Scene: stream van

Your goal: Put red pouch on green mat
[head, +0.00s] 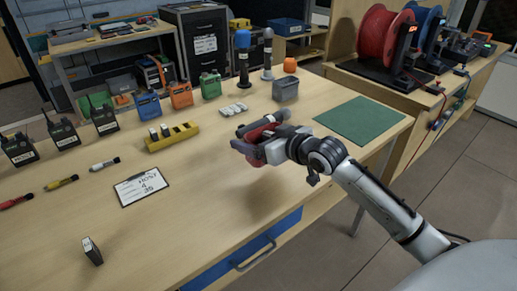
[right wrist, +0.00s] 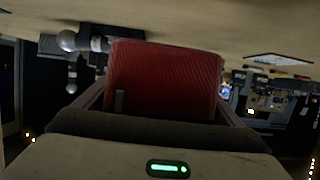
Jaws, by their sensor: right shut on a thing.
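The red pouch (head: 258,129) is held in my right gripper (head: 251,142), above the table and left of the green mat. In the right wrist view the red pouch (right wrist: 165,80) fills the space between the fingers of my right gripper (right wrist: 165,108). The green mat (head: 358,121) lies flat and bare near the table's right end. My left gripper is not in view.
A grey bin (head: 285,90) stands behind the right gripper. A yellow holder (head: 172,137), a clipboard (head: 142,187) and several radios, one orange (head: 181,95), stand or lie to the left. The front middle of the table (head: 215,210) is clear.

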